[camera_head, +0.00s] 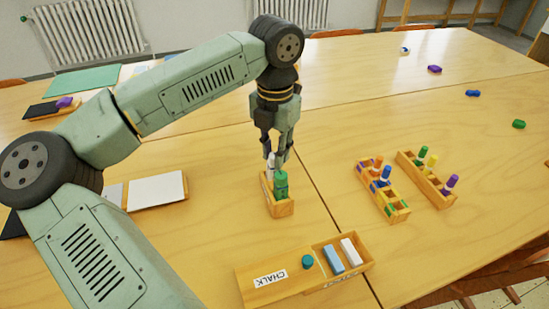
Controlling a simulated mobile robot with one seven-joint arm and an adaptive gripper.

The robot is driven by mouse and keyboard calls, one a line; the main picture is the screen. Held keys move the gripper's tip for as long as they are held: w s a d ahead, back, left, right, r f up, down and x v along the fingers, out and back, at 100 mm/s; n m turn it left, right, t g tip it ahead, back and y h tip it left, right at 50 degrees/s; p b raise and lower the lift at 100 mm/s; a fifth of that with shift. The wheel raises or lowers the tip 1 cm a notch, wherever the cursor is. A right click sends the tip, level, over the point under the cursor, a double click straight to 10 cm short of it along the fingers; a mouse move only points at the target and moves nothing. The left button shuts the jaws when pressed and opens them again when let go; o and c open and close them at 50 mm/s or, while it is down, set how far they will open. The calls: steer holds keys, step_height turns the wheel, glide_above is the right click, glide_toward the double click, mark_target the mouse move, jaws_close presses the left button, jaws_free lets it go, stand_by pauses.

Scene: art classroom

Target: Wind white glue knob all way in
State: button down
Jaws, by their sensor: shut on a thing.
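A small wooden holder (281,209) stands on the table near the middle of the view. A white glue bottle (270,168) is at its back, and a green bottle (281,186) stands upright in front of it. My gripper (276,155) points down over the holder from above, with its fingers shut on the white glue knob. The fingers and the green bottle hide much of the white bottle, so the knob's depth cannot be told.
A wooden chalk box (265,285) with a teal knob and blue and white sticks lies in front. A white pad (157,190) lies left.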

steer(key=shift+f+n+b, duration=0.2)
steer(key=shift+n+b, duration=0.35)
steer(key=shift+n, duration=0.15)
steer(key=shift+r, duration=0.2)
steer(key=c, duration=1.7)
jaws_free()
steer(key=shift+o, duration=0.2)
steer(key=shift+r, duration=0.1)
step_height(320, 180, up, 12)
steer(key=shift+s, duration=0.2)
steer(key=shift+d, duration=0.1)
